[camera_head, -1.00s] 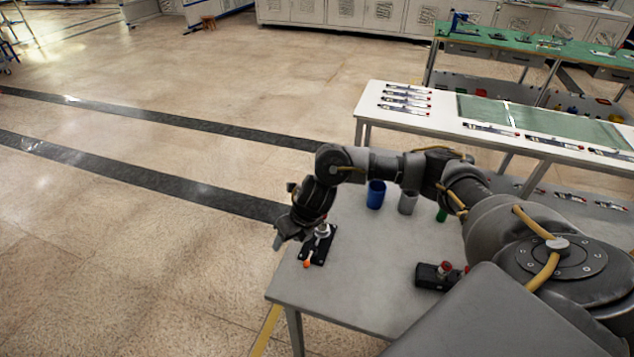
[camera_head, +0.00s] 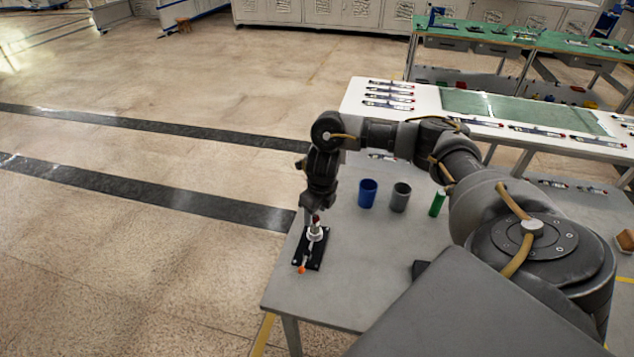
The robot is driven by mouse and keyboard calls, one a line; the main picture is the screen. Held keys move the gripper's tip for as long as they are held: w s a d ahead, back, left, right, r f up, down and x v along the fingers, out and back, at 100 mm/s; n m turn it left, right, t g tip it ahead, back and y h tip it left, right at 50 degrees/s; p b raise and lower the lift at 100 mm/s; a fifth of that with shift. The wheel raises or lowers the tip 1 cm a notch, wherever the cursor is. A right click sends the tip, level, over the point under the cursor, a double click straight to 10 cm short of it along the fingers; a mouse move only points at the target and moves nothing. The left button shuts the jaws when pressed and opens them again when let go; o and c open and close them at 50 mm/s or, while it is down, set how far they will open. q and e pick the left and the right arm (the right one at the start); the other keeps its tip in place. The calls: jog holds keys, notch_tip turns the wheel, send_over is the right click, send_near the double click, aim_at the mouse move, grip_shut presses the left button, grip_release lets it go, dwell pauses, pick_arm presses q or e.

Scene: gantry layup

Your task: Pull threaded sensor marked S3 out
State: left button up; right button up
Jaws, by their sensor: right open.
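A black plate (camera_head: 307,253) lies near the left edge of the grey table. On it stands a short pale cylindrical fitting (camera_head: 315,234) with a red top (camera_head: 316,219); I take it for the threaded sensor, but no S3 mark is legible. A small orange tip (camera_head: 301,269) is at the plate's front end. My right gripper (camera_head: 311,214) points down just above the fitting, open. Its fingers are small and dark, and I cannot tell whether they touch the red top or stand around it. My left gripper is out of view.
A blue cup (camera_head: 367,194), a grey cup (camera_head: 400,197) and a green cylinder (camera_head: 437,203) stand on the grey table (camera_head: 345,275), right of the plate. A white table (camera_head: 425,101) with several pen-like parts is behind. The table's front left is clear.

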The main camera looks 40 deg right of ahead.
aim_at(315, 216)
jog(key=shift+w+a+f, duration=0.1)
jog(key=shift+w+f, duration=0.05)
jog(key=shift+f, duration=1.05)
jog(key=shift+w+f, duration=0.15)
jog(key=shift+f, duration=1)
jog(key=shift+r, duration=0.1)
grip_shut()
